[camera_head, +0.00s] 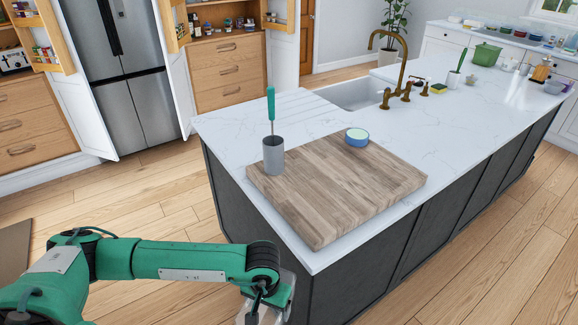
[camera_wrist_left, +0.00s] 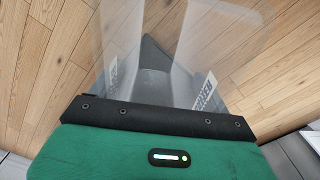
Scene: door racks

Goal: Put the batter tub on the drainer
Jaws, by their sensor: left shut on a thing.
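A small round tub (camera_head: 357,137), blue-sided with a pale green top, sits on the far edge of the wooden board (camera_head: 340,195); it looks like the batter tub. The grooved drainer (camera_head: 290,106) is cut into the white worktop, left of the sink. My left gripper (camera_head: 262,308) is low in front of the island, below the worktop and well apart from the tub. My right gripper is not in view.
A grey cup (camera_head: 273,155) holding a green-handled tool stands on the board's left corner. A sink (camera_head: 356,95) with a brass tap (camera_head: 397,70) lies behind. The island's dark side (camera_head: 262,215) is close to my left arm. Worktop right of the board is clear.

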